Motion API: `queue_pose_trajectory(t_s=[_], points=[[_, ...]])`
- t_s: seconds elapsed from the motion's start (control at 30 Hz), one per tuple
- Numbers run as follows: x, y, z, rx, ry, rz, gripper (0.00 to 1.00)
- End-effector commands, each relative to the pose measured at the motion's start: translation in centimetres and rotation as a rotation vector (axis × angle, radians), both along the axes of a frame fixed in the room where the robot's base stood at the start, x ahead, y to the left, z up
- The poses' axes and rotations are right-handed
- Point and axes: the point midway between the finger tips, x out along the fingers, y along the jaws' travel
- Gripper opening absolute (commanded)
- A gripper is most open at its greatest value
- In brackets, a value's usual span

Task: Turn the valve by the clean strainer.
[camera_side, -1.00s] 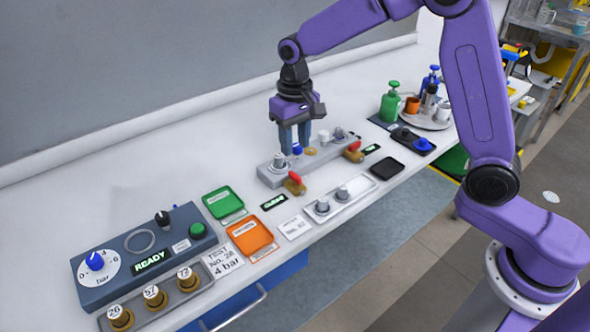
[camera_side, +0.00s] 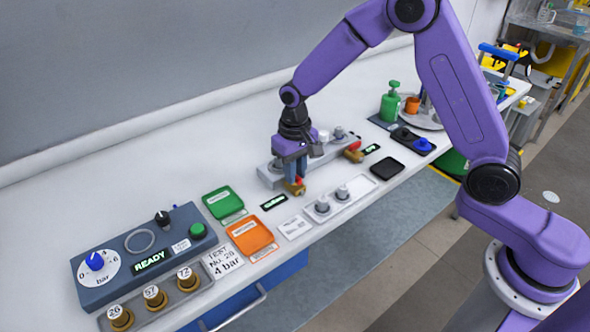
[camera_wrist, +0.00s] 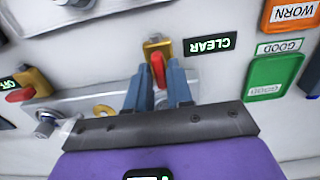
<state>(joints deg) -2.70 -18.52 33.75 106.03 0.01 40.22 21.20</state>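A valve with a red handle (camera_wrist: 158,70) and brass body (camera_wrist: 153,47) stands at the near left end of the grey manifold (camera_side: 318,158). The display beside it reads CLEAR in the wrist view (camera_wrist: 210,44); it shows green in the side view (camera_side: 273,202). My gripper (camera_side: 296,180) is down at this valve, pointing downward. In the wrist view my gripper's fingers (camera_wrist: 159,78) stand on either side of the red handle. Whether they press on it is not clear. A second red-handled valve (camera_side: 354,150) sits at the far right, by another display (camera_side: 371,148).
Green (camera_side: 222,202) and orange (camera_side: 250,234) trays lie left of my gripper. A grey tray with two fittings (camera_side: 342,195) lies in front of the manifold. A control box reading READY (camera_side: 145,250) stands at the left. A black pad (camera_side: 387,167) lies right.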

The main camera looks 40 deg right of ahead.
Motion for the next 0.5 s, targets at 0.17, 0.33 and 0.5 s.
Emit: queue_pose_trajectory(t_s=[0.17,0.33,0.5], points=[[0.01,0.0,0.03,0.0,0.0,0.0,0.0],[0.02,-0.01,0.04,0.0,0.0,-0.011,0.0],[0.03,-0.02,0.06,0.0,0.0,-0.06,0.0]])
